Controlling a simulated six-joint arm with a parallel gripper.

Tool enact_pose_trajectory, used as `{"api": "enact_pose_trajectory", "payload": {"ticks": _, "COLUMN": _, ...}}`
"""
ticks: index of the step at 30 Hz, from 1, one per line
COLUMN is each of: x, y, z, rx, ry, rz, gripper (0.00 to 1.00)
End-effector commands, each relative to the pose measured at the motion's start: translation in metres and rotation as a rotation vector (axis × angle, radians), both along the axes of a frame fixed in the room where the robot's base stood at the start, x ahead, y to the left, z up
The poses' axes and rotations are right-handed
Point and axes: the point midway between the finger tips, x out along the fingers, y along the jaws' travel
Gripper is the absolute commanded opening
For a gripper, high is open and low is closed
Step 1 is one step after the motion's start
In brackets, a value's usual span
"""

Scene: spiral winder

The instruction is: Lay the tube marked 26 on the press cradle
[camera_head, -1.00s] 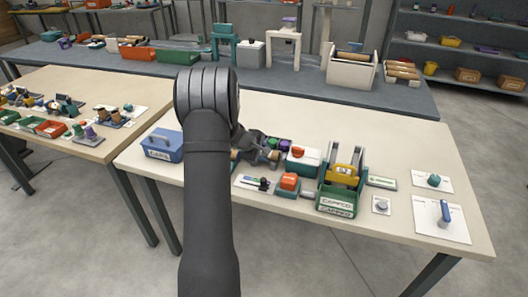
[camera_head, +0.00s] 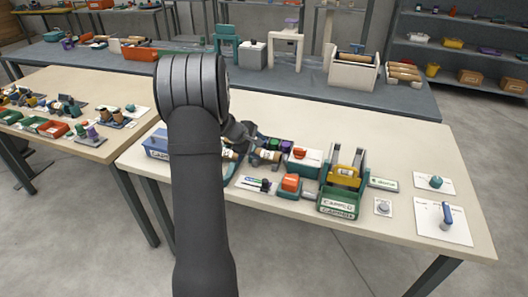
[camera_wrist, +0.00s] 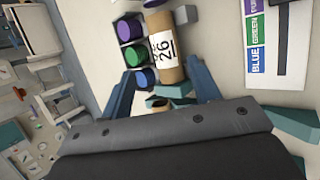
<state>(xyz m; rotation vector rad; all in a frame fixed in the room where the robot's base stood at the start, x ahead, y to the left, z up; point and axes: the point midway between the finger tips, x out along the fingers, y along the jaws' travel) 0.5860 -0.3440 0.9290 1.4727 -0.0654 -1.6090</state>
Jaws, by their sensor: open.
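The tube marked 26 (camera_wrist: 165,48) is a brown cylinder with a white label. In the head view it appears as the small brown tube (camera_head: 267,155) in front of the coloured caps. My gripper (camera_wrist: 163,88) is open in the wrist view, its two blue fingers apart, with the near end of the tube between their directions. I cannot tell whether the fingers touch it. In the head view my gripper is mostly hidden behind my arm. A teal stand with a yellow block (camera_head: 344,174) stands right of the tube; I cannot tell whether it is the press cradle.
Purple, green and blue caps (camera_wrist: 133,54) sit close beside the tube. A colour card (camera_wrist: 278,40) lies on the other side. A red-topped white box (camera_head: 304,158), an orange-topped block (camera_head: 290,184) and a green CAPPED bin (camera_head: 337,206) crowd the tube's right. The table's back is clear.

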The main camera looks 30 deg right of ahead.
Motion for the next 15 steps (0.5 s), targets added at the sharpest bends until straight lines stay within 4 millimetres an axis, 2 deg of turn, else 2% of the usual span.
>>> {"api": "enact_pose_trajectory", "payload": {"ticks": 1, "x": -0.001, "y": 0.008, "z": 0.01, "rx": 0.0, "ry": -0.002, "rz": 0.002, "gripper": 0.56}}
{"api": "enact_pose_trajectory", "payload": {"ticks": 6, "x": -0.005, "y": 0.027, "z": 0.032, "rx": 0.0, "ry": -0.001, "rz": 0.002, "gripper": 0.56}}
{"api": "enact_pose_trajectory", "payload": {"ticks": 15, "x": -0.009, "y": 0.039, "z": 0.046, "rx": 0.0, "ry": 0.002, "rz": 0.0, "gripper": 0.56}}
